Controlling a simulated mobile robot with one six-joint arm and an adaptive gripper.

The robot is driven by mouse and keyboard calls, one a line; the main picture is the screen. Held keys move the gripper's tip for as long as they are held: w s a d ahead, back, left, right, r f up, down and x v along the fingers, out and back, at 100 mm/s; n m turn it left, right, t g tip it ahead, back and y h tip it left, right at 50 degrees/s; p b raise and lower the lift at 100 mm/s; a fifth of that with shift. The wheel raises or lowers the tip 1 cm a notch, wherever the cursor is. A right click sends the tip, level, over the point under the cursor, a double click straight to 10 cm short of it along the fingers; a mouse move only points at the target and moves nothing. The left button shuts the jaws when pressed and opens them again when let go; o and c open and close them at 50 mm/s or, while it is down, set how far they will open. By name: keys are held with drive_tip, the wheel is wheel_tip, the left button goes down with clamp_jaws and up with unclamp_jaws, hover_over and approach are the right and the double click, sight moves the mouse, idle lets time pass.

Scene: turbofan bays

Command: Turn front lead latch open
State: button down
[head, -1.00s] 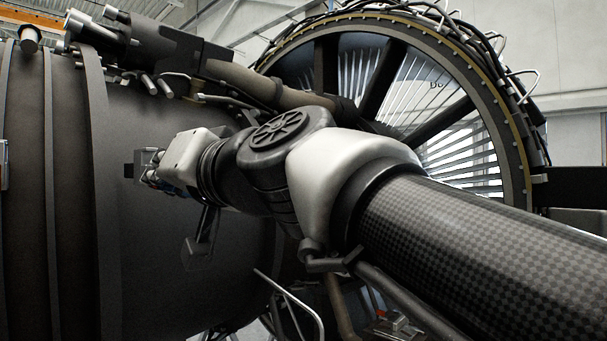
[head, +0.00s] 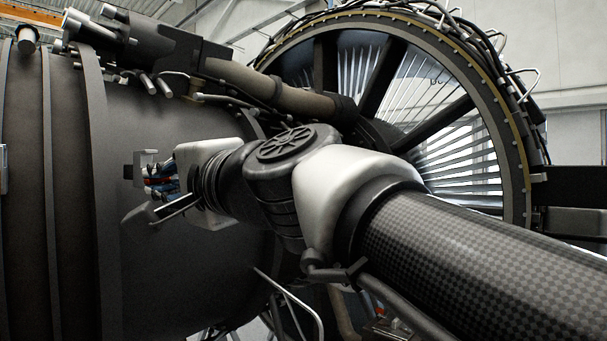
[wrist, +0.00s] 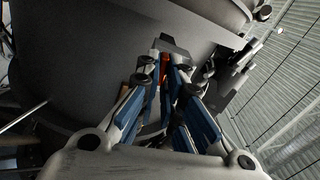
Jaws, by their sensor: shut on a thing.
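My gripper (head: 156,180) is at the side of the dark engine casing (head: 150,275), its fingers pointing left in the head view. The wrist view shows its blue-sided fingers closed around a narrow orange-red piece (wrist: 164,70), which looks like the front lead latch's handle.
The large fan ring (head: 527,150) stands behind my arm at right. A thin bent rail (head: 290,300) lies below my wrist.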

drive_tip(key=shift+m, duration=0.9)
drive_tip(key=shift+f, duration=0.1)
drive_tip(key=c, duration=1.7)
unclamp_jaws()
drive_tip(key=v, duration=1.2)
